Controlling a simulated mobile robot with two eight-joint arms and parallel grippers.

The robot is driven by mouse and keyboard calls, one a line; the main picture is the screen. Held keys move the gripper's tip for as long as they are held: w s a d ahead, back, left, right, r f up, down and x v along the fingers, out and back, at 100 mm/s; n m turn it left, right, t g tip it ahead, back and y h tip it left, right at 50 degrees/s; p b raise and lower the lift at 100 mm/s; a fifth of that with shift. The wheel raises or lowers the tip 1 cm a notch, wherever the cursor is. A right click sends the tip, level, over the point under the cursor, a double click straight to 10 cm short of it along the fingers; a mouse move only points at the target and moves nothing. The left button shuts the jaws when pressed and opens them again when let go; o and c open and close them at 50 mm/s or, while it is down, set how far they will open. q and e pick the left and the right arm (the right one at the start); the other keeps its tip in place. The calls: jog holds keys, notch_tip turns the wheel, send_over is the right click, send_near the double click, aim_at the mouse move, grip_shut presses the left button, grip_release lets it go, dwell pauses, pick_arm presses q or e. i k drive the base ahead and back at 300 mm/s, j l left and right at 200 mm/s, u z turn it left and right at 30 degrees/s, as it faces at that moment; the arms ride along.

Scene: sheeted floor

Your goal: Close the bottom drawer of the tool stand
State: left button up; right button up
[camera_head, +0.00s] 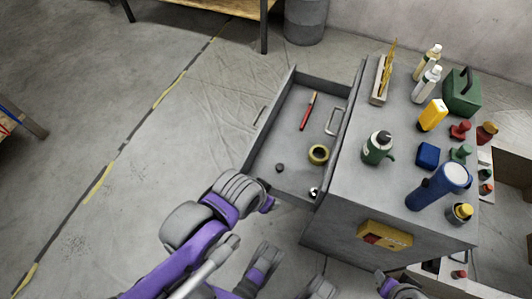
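The grey tool stand (345,185) is on the right, with its top crowded with tools. Its bottom drawer (285,165) is pulled far out to the left. Another handle (334,120) sits on the stand's face above the drawer. My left gripper (267,203) is at the drawer's near front corner; contact and finger opening are unclear. What seems to be my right gripper (386,284) is at the bottom edge, partly cut off.
On the stand top are white bottles (427,82), a green toolbox (463,93), a blue flashlight (437,186) and a green bottle (378,147). A bench (235,8) and grey barrel (306,20) stand behind. The floor left of the drawer is clear.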

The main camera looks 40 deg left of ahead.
aim_at(278, 139)
jog(key=j, duration=0.7)
jog(key=k+j, duration=0.15)
jog(key=j, duration=1.25)
jog(key=l+u, duration=0.2)
jog(key=l, duration=0.15)
jog(key=k+l+u, duration=0.1)
jog(key=l+u, duration=0.15)
